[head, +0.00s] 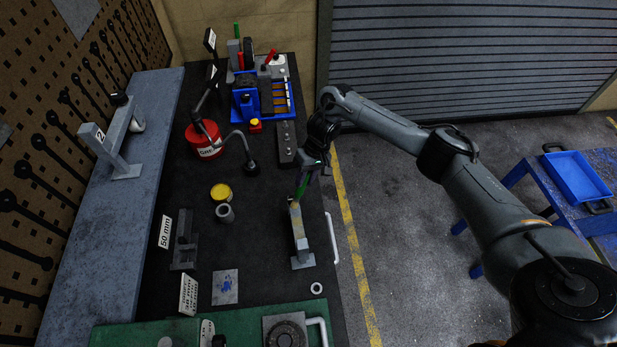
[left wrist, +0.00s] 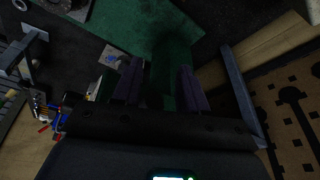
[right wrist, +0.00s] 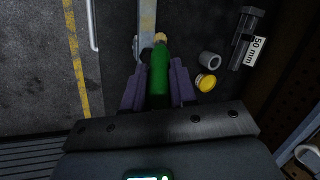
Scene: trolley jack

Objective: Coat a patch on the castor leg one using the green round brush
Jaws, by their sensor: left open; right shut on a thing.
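The castor leg (head: 300,240) is a grey bar with a foot plate, lying near the bench's right edge. A yellowish patch shows on its upper face; the leg also shows in the right wrist view (right wrist: 147,18). My right gripper (head: 309,172) is shut on the green round brush (right wrist: 158,75) at the leg's far end. The pale bristle tip (right wrist: 160,38) is beside or over the leg; contact cannot be told. A yellow-topped pot (head: 221,192) stands left of the leg. My left gripper (left wrist: 160,85) is open; a dark green shape shows between its fingers.
A grey cylinder (head: 225,213), the 50 mm block (head: 184,240) and a blue-marked plate (head: 225,287) are nearby. A red can (head: 204,140) and blue tray (head: 262,98) are farther back. Another leg, marked 2 (head: 113,147), sits left. A white rail (head: 332,238) edges the bench.

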